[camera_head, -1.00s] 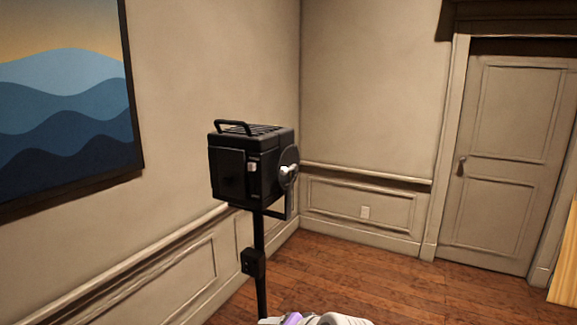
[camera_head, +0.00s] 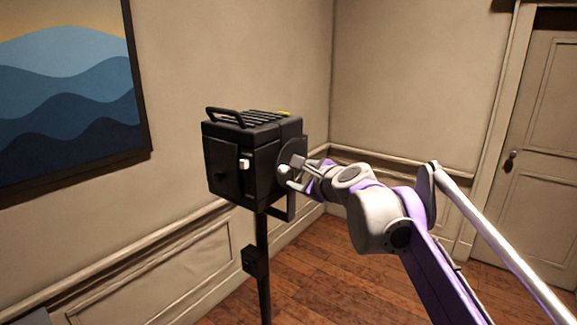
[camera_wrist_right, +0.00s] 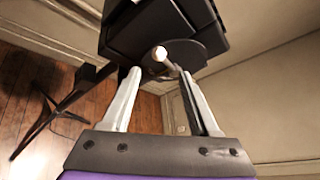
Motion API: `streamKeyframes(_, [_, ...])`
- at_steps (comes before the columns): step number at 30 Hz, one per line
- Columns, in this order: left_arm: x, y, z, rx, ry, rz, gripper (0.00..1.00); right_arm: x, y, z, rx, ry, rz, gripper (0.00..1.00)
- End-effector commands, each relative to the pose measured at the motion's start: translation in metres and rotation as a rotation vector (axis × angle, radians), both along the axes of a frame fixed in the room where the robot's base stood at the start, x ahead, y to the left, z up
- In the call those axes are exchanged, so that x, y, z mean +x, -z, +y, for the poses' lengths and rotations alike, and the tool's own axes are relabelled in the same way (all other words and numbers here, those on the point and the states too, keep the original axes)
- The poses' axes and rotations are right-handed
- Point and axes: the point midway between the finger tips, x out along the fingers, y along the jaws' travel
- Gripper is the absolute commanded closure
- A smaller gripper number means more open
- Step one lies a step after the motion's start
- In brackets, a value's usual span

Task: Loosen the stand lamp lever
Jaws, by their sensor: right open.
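The stand lamp (camera_head: 238,165) is a black box with a top handle on a thin black pole, left of centre in the head view. Its light-coloured lever (camera_head: 285,170) sits on the round plate on the lamp's right side. My right gripper (camera_head: 297,173) is at that side, with its fingers open around or just in front of the lever; I cannot tell if they touch it. In the right wrist view the lever's pale end (camera_wrist_right: 160,53) shows ahead, between the two open fingers (camera_wrist_right: 158,78). My left gripper is not in view.
The lamp's pole (camera_head: 263,250) runs down to a tripod foot, seen in the wrist view (camera_wrist_right: 55,112). A wall with a wave painting (camera_head: 70,95) is on the left behind the lamp. A door (camera_head: 545,150) is at the right. Wooden floor shows beneath my arm.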

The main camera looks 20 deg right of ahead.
Motion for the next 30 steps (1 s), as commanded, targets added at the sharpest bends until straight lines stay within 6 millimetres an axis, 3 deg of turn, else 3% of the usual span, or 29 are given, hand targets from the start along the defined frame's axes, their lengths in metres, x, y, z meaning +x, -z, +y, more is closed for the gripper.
streamKeyframes(5, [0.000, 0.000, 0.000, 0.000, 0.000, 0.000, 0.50, 0.017, 0.004, 0.002, 0.006, 0.001, 0.000, 0.39])
streamKeyframes(18, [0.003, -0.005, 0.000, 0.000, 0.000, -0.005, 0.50, 0.089, 0.024, 0.013, 0.004, 0.000, 0.000, 0.39])
streamKeyframes(30, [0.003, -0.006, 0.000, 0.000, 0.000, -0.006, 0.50, 0.103, 0.029, 0.015, 0.004, 0.002, 0.000, 0.39])
